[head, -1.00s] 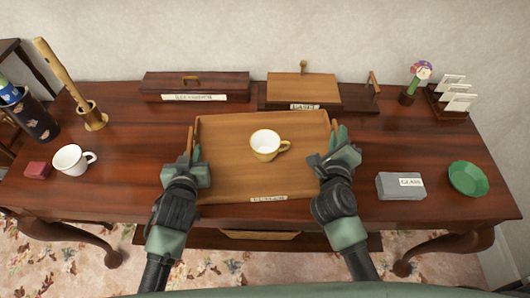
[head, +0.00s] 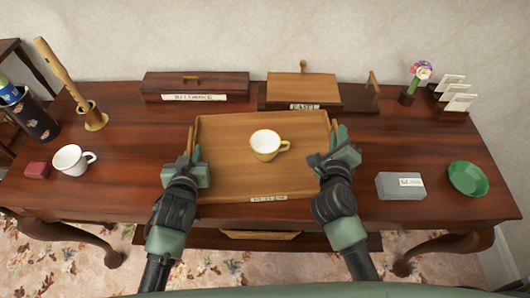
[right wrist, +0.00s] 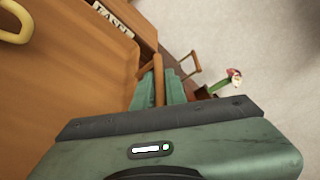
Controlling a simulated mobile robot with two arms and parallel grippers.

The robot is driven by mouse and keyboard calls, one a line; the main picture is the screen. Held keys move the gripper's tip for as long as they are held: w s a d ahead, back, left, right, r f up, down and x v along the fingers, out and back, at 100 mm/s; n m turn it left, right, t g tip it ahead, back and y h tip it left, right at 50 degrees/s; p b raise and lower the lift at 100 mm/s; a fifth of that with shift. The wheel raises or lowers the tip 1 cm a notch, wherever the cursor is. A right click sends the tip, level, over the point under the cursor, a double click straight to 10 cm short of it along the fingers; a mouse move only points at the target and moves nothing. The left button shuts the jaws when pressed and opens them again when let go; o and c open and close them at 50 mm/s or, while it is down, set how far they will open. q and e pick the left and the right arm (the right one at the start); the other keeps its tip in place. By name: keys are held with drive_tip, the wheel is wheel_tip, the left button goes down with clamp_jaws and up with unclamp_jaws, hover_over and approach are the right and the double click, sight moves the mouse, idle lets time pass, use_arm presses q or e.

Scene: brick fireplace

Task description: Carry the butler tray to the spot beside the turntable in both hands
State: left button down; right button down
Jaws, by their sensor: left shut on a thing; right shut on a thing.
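The wooden butler tray (head: 225,135) is on or just above the middle of the dark table; I cannot tell whether it touches. A cream and yellow cup (head: 265,146) stands on it. My left gripper (head: 192,155) is shut on the tray's left handle. My right gripper (head: 336,145) is shut on the right handle, and the right wrist view shows its green fingers (right wrist: 158,88) around the handle's wooden bar. The tray (right wrist: 75,75) fills the left of that view. I see no clearly recognisable turntable; a label on the low wooden box (head: 195,87) behind the tray is hard to read.
On the table (head: 130,140), a white mug (head: 70,160) and red block (head: 37,169) stand left. A grey box (head: 395,186) and green bowl (head: 468,179) stand right. A labelled easel (head: 303,88) is behind the tray. Bare tabletop lies on both sides of the tray.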

sight(189, 142)
use_arm(q)
drive_tip(key=shift+r, duration=0.2)
use_arm(e)
drive_tip(key=shift+r, duration=0.15)
